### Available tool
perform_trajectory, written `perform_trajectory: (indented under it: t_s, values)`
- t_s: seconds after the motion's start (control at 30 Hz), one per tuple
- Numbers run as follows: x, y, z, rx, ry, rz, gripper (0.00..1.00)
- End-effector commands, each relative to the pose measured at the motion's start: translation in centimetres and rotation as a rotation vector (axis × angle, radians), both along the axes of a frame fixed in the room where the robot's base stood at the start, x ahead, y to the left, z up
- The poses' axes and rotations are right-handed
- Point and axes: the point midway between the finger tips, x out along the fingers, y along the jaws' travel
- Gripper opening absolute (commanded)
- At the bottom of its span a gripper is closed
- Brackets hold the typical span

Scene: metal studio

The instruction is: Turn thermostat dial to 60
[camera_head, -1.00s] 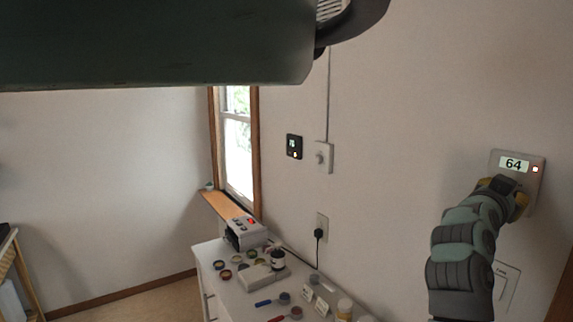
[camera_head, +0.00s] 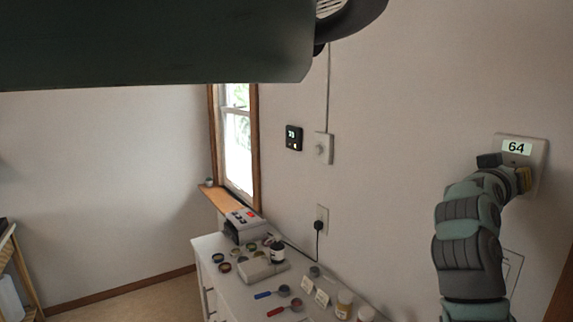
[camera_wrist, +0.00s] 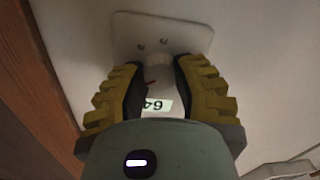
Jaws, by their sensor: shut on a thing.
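The thermostat (camera_head: 537,150) is a pale plate on the right wall, and its display (camera_head: 516,147) reads 64. My gripper (camera_head: 507,182) is at the plate, just below the display, and hides the dial in the head view. In the wrist view the thermostat plate (camera_wrist: 185,33) appears upside down with small marks on it. The pale round dial (camera_wrist: 158,60) lies between the two yellow-and-black fingers of my gripper (camera_wrist: 160,68), which are shut on it. The display (camera_wrist: 157,105) shows upside down between the fingers, partly hidden.
A black wall panel (camera_head: 293,137) and a white wall switch (camera_head: 323,148) are farther left. A white counter (camera_head: 228,288) below the window carries jars, scoops and a small machine (camera_head: 243,226). A brown wooden edge (camera_wrist: 35,65) is close beside the plate in the wrist view.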

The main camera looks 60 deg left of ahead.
Motion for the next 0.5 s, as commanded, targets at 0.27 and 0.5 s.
perform_trajectory:
  t_s: [0.27,0.5]
  values:
    - [-0.04,0.02,0.13,-0.13,0.002,-0.002,0.0]
    - [-0.02,-0.01,0.14,-0.172,0.004,-0.003,0.0]
